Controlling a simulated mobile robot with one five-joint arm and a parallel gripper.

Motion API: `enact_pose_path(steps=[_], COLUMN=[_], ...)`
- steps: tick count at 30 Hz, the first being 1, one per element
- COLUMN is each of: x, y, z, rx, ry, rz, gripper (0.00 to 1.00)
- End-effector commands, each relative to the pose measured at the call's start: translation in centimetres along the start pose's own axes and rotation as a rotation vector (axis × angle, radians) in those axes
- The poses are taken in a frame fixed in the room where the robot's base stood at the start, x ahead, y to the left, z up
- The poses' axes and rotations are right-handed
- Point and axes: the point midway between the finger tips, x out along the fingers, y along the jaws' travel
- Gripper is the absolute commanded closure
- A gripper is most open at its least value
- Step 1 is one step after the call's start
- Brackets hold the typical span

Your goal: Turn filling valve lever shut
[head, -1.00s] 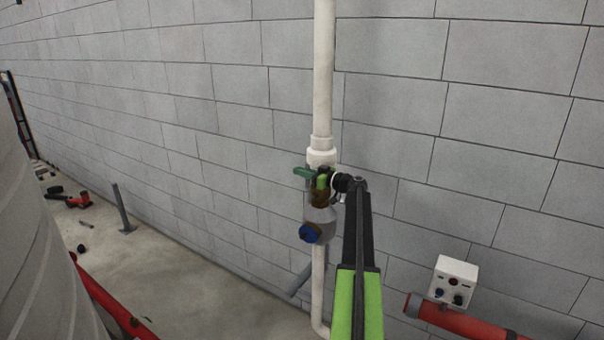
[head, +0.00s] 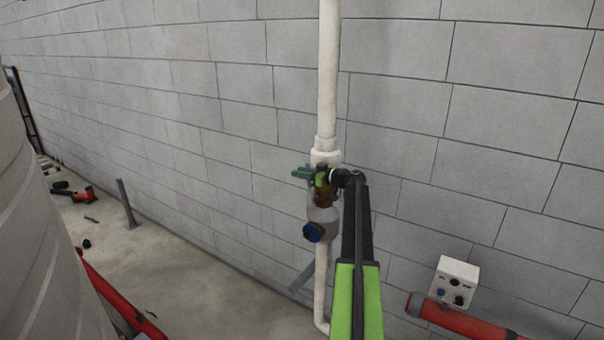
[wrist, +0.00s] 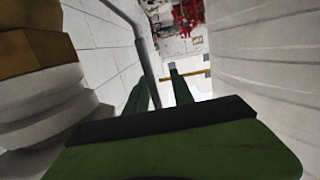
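The filling valve is on a white vertical pipe (head: 327,85) against the wall, with a brass body (head: 324,196) and a blue round cap (head: 314,232) below. My gripper (head: 297,172) is at the valve's height, its dark green fingers pointing left across the front of the pipe. I cannot make out the lever apart from my gripper in the head view. The brass part (wrist: 35,45) and white pipe fitting (wrist: 45,110) stand close at left, beside the gripper.
A grey block wall (head: 230,110) is behind the pipe. A large ribbed tank (head: 40,240) stands at left. A red pipe (head: 465,320) and a white control box (head: 456,282) are at lower right. Red tools (head: 82,195) and a grey post (head: 127,205) are on the floor.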

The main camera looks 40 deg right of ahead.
Motion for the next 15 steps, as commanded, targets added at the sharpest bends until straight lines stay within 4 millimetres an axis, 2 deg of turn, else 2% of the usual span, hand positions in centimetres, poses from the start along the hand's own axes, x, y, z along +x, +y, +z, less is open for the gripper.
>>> enact_pose_path(steps=[8,11,15], x=[-0.6,-1.8,-4.5], y=[0.1,0.1,0.0], z=[-0.1,-0.2,-0.3], rx=[0.0,0.0,0.0], ry=[0.0,0.001,0.001], rz=[0.003,0.004,0.004], gripper=[0.71,0.71,0.71])
